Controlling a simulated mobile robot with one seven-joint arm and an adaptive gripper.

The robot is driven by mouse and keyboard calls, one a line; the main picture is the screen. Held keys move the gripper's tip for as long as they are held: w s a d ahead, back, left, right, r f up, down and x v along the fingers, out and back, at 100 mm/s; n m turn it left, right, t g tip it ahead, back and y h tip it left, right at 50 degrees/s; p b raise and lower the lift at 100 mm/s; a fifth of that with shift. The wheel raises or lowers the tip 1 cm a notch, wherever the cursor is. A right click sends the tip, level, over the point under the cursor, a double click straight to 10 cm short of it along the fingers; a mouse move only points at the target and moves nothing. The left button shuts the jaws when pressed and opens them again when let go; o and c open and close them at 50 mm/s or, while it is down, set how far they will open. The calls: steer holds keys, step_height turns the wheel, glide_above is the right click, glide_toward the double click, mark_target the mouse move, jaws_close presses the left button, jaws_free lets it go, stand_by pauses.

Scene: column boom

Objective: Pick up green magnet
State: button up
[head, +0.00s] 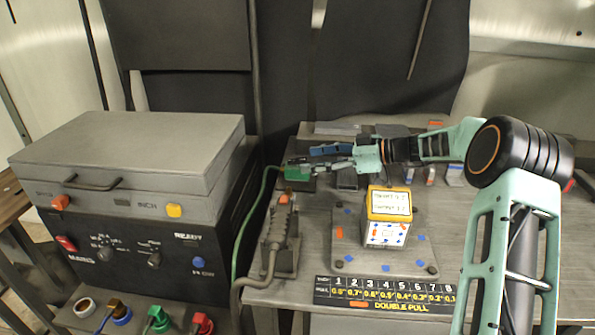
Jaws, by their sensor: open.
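A green block (297,173), which looks like the green magnet, sits near the back left edge of the grey table (470,235). A green cable runs from its left side down along the machine. My gripper (303,162) reaches in from the right with its fingers pointing left. The fingertips are open and are at or just above the top of the green block. I cannot tell whether they touch it or stand around it. Part of the block's upper side is hidden by the fingers.
A white box with a yellow top (390,203) stands on a metal plate (350,258). A grey tool (284,222) with a thick cable lies in front of the block. A large machine (130,150) stands at the left. Small blocks (454,174) stand behind my arm.

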mark_target(301, 161)
steer(key=x, duration=0.5)
steer(key=shift+w+a+f, duration=0.15)
steer(key=shift+w+f, duration=0.05)
steer(key=shift+w, duration=0.1)
jaws_close()
